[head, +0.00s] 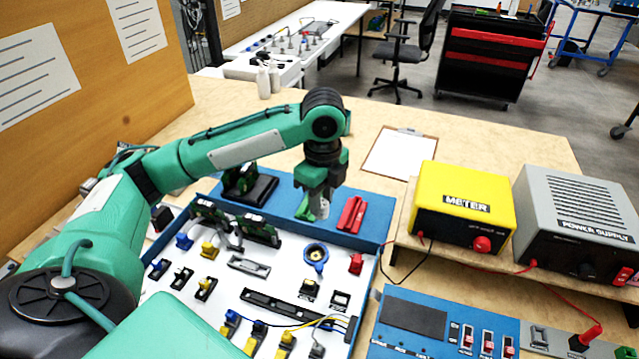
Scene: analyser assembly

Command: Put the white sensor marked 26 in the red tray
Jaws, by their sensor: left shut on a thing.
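My left gripper (313,204) points down over the back part of the blue-edged panel. It is shut on a small white part (323,209), mostly hidden between the fingers. No number can be read on it, so I cannot tell whether it is the sensor marked 26. A small red tray (351,215) lies on the blue strip just right of the gripper, and the white part appears apart from it. My right gripper is not in view.
The white panel (215,290) holds several blue, yellow and black parts and a blue ring (315,256). A black stand (250,187) is left of the gripper. A yellow meter (463,208) and a grey power supply (575,225) stand right. A clipboard (400,153) lies behind.

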